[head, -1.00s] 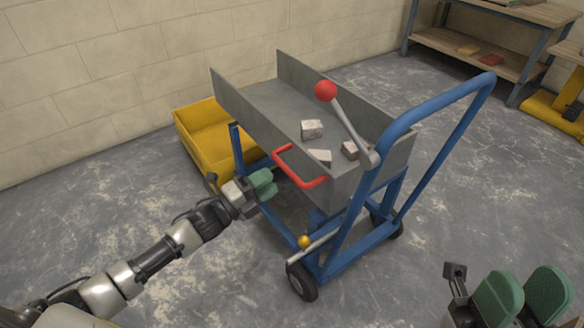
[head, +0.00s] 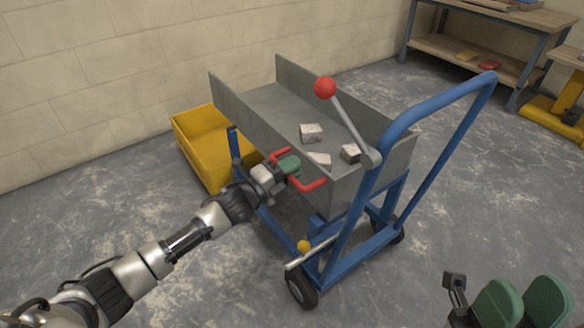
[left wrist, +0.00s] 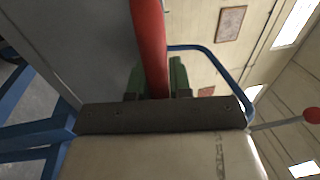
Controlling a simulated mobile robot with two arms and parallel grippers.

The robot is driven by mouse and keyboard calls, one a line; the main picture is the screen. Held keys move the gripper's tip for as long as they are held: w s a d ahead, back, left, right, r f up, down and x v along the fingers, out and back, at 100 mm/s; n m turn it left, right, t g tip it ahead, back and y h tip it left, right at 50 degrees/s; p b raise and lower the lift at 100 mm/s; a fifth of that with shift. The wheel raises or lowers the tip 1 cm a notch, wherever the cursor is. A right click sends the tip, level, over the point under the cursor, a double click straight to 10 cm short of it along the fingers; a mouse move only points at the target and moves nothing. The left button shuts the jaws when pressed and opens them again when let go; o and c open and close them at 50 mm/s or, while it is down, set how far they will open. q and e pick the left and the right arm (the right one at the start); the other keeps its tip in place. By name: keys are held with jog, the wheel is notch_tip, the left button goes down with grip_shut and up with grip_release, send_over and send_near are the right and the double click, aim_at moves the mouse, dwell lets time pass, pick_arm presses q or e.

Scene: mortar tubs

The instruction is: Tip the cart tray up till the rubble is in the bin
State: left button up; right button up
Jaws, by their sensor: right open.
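The grey cart tray (head: 258,105) sits level on a blue cart frame. Three pale rubble blocks lie in it: one in the middle (head: 311,133), two nearer the handle end (head: 320,159) (head: 350,153). The yellow bin (head: 207,172) stands on the floor beyond the tray's left side. My left gripper (head: 291,166) is at this handle. In the left wrist view the red bar (left wrist: 150,45) runs between its green fingers; whether they press on it is unclear. My right gripper (head: 522,305) is open and empty at bottom right.
A lever with a red ball (head: 325,87) rises beside the tray's near end. A blue push bar (head: 440,97) arches on the right. A yellow-knobbed pedal bar (head: 304,246) is low by the wheel. A workbench (head: 475,70) stands at back right.

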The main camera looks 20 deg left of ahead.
pick_arm(q)
grip_shut()
jog(key=shift+r, duration=0.1)
